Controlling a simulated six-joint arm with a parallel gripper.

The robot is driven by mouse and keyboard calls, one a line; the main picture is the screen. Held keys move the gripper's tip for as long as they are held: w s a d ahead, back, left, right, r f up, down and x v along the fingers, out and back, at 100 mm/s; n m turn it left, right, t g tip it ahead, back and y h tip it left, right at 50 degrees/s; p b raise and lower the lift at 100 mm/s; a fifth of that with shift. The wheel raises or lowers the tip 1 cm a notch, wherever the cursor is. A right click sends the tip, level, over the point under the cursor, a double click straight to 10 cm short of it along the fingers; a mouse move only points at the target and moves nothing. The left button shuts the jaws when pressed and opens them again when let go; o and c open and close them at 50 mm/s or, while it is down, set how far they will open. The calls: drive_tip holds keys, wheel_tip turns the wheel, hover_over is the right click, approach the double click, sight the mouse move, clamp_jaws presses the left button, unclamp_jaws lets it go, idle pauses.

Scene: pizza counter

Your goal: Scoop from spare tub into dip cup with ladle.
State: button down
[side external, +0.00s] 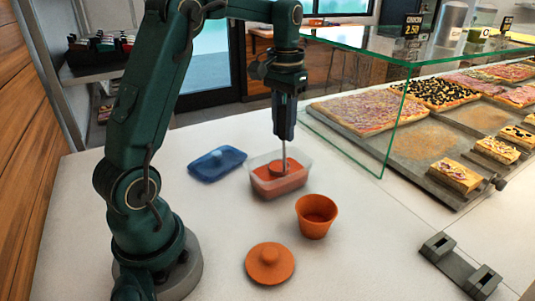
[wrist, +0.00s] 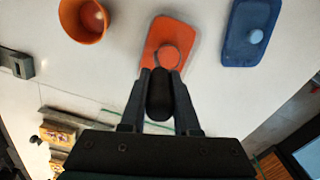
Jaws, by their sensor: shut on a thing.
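The spare tub (side external: 262,187) is a clear rectangular container with orange-red sauce in it, near the middle of the counter; it also shows in the wrist view (wrist: 151,42). My gripper (side external: 284,136) points down above the tub. In the wrist view its fingers (wrist: 160,76) are shut on the dark handle of the ladle (wrist: 159,103). The ladle's thin shaft (side external: 284,153) runs down into the tub, and its round bowl (wrist: 167,57) is at the sauce; how deep I cannot tell. The orange dip cup (side external: 316,225) stands upright in front of the tub to the right, also in the wrist view (wrist: 72,20).
A blue lid (side external: 217,163) lies left of the tub. An orange lid with a knob (side external: 270,265) lies in front. A grey metal rest (side external: 460,268) is at the right. A glass guard (side external: 345,140) and pizza trays (side external: 420,173) stand at the right back.

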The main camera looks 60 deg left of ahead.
sight(283, 106)
drive_tip(key=shift+r, duration=3.7)
drive_tip(key=shift+s, duration=0.1)
drive_tip(key=s+d, duration=0.3)
drive_tip(key=s, duration=0.8)
drive_tip(key=shift+s+d, duration=0.15)
drive_tip(key=shift+d, duration=0.2)
